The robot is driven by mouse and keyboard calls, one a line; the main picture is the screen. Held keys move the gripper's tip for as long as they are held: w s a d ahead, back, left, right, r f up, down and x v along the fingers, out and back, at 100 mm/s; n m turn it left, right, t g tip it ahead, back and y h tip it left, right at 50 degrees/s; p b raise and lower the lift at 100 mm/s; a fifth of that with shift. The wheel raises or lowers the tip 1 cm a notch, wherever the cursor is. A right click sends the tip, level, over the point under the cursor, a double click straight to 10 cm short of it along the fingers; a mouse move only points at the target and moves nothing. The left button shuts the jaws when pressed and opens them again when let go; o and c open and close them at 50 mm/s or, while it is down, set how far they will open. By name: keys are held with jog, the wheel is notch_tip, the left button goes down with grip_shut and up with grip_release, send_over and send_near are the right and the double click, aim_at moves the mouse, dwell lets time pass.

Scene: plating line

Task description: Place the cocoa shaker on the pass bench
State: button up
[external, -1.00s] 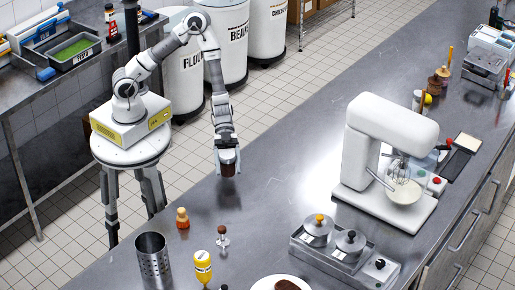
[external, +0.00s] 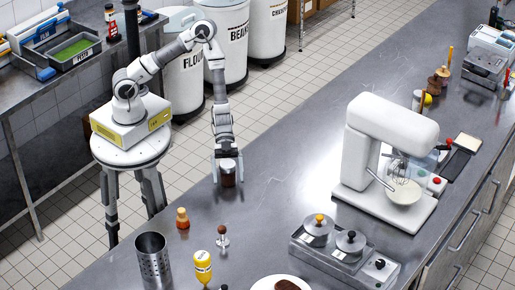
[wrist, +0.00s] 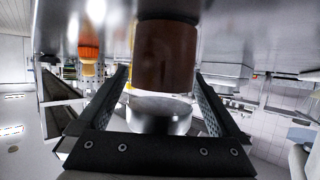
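The cocoa shaker (external: 228,177), a brown jar with a silvery lid, stands upright on the near-left edge area of the steel pass bench (external: 285,185). My gripper (external: 228,168) points down over it, with one finger on each side of its upper part. In the wrist view, which is upside down, the brown shaker body (wrist: 165,58) sits between the fingers (wrist: 163,85), its base against the bench at the top of the picture. The fingers look apart, with small gaps beside the shaker. The shaker's far side is hidden.
An orange-brown bottle (external: 182,219), a small stand with a brown top (external: 223,236), a yellow bottle (external: 203,267) and a perforated metal cylinder (external: 153,258) stand nearer the camera. A white mixer (external: 372,160) stands to the right. Bench between shaker and mixer is clear.

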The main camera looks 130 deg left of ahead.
jog(key=shift+r, duration=0.1)
jog(key=shift+s+a+r, duration=0.15)
jog(key=shift+a, duration=0.05)
jog(key=v, duration=1.1)
jog(key=w+a+r+y, duration=0.3)
jog(key=y, duration=0.2)
notch_tip(320, 180, up, 14)
jog(key=s+a+n+y, duration=0.25)
jog(key=n+y, duration=0.25)
jog(key=y, duration=0.3)
jog(key=s+d+r+n+g+h, duration=0.1)
jog(key=s+d+r+n+g, duration=0.1)
jog(key=s+d, duration=0.5)
jog(key=s+d+r+n+g+h, duration=0.1)
jog(key=s+d+r+n+h, duration=0.1)
jog(key=s+d, duration=0.6)
jog(key=s+r, duration=0.1)
jog(key=s, duration=0.3)
jog(key=shift+d+r+g+h+p, duration=0.15)
jog(key=shift+d+g+h+p, duration=0.15)
jog(key=shift+g+p, duration=0.1)
